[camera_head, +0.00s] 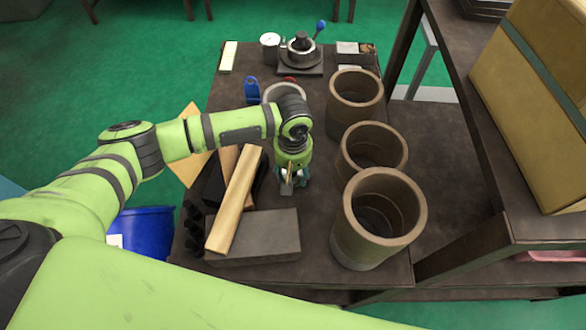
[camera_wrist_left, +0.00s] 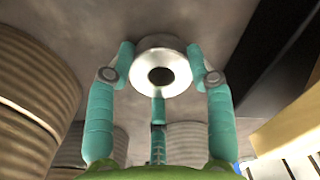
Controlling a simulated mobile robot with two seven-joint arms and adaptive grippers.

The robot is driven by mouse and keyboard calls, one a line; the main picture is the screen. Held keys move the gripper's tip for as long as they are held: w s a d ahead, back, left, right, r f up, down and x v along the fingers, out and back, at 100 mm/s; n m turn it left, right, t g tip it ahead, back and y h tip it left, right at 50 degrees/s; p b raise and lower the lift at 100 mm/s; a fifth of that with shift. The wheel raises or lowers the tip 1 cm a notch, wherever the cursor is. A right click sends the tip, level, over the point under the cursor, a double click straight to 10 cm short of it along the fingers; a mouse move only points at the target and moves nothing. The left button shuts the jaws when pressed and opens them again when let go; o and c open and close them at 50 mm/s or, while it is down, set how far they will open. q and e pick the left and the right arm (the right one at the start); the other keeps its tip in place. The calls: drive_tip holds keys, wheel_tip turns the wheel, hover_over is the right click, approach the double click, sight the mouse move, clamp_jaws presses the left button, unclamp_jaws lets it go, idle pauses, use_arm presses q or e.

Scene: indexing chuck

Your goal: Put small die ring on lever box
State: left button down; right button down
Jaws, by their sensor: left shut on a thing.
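My left gripper (camera_head: 289,182) reaches down over the middle of the dark bench in the head view. In the left wrist view, the teal fingers of the left gripper (camera_wrist_left: 160,60) are closed around a small silver ring (camera_wrist_left: 142,78) with a dark centre hole, which looks like the small die ring. In the head view the ring is mostly hidden by the gripper. A round metal device with a blue-knobbed lever (camera_head: 302,51), perhaps the lever box, sits on a dark base at the bench's far end. My right gripper is not in view.
Several brown cylinders (camera_head: 378,220) line the bench's right side. A wooden bar (camera_head: 234,200) lies across a grey block (camera_head: 255,238) at the near left. A pale ring-shaped part (camera_head: 283,91) stands behind my wrist. A shelf with a cardboard box (camera_head: 535,90) rises at right.

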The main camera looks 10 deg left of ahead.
use_arm(q)
drive_tip(key=c, duration=0.9)
unclamp_jaws()
drive_tip(key=shift+f, duration=0.1)
drive_tip(key=o, duration=0.4)
drive_tip(key=shift+o, duration=0.2)
